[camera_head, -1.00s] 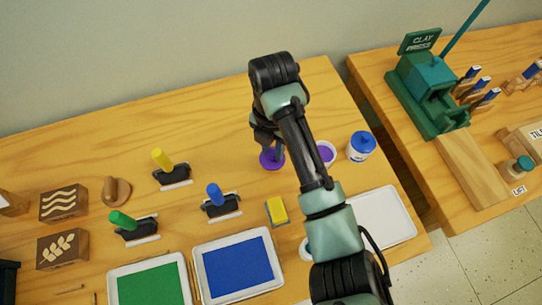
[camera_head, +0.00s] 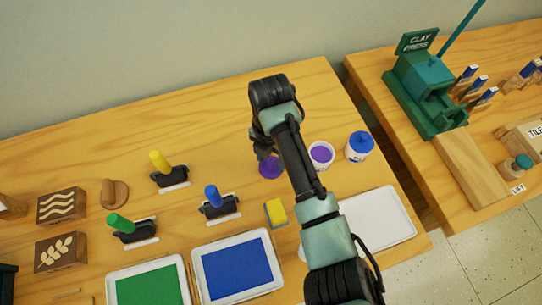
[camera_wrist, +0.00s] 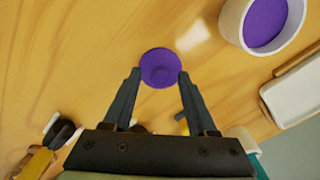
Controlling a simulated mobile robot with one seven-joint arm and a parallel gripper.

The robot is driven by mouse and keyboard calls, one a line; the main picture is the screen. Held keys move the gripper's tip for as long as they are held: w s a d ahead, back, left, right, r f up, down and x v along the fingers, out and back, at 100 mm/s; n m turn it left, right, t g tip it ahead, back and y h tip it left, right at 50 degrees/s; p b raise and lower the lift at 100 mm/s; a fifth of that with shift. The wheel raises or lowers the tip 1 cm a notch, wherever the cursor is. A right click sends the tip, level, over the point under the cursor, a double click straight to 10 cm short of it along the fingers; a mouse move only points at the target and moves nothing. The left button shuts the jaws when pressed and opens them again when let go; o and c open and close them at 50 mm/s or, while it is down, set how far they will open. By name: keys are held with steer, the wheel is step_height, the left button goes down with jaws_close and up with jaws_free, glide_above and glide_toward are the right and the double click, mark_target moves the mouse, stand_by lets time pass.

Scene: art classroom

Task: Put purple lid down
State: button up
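The purple lid (camera_head: 271,167) is a small round disc with a raised centre. In the wrist view the lid (camera_wrist: 160,66) sits between the two fingertips of my gripper (camera_wrist: 160,74), its rim meeting a finger on each side. My gripper (camera_head: 265,148) points down over the wooden table, right at the lid; its fingers are mostly hidden in the head view. The lid is low over the table; whether it touches the wood I cannot tell. An open white tub with purple contents (camera_head: 321,155) stands to the right, also in the wrist view (camera_wrist: 268,24).
A white tub with a blue lid (camera_head: 360,147) stands right of the open tub. A white tray (camera_head: 378,220), a yellow sponge (camera_head: 276,212) and a blue-handled stamp (camera_head: 218,202) are nearby. Bare table (camera_head: 225,120) lies left of and behind the lid.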

mark_target(270, 162)
step_height(270, 162, up, 12)
steer(key=p, duration=0.1)
steer(key=shift+r+p, duration=0.2)
steer(key=shift+p, duration=0.15)
